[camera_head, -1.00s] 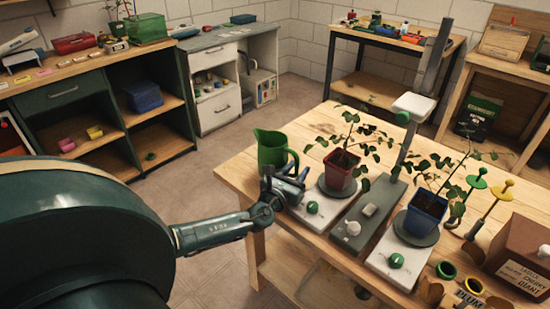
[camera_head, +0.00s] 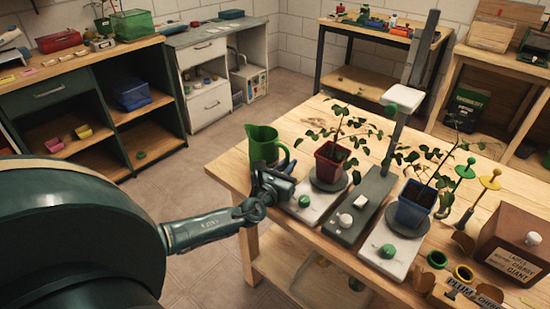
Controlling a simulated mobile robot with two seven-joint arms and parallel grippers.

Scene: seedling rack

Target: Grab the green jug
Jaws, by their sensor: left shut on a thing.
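The green jug (camera_head: 263,144) stands upright near the left corner of the wooden table, its handle toward the right. My left gripper (camera_head: 268,178) reaches in from the left and is shut on the jug at its lower part. The gripper hides the jug's base, so I cannot tell whether it touches the table. My right gripper is not in view.
Right of the jug, a red pot (camera_head: 331,164) with a plant and a blue pot (camera_head: 414,207) with a plant stand on scale-like bases. A grey post (camera_head: 410,90) rises between them. A brown box (camera_head: 512,250) sits at the right. Bare tabletop lies behind the jug.

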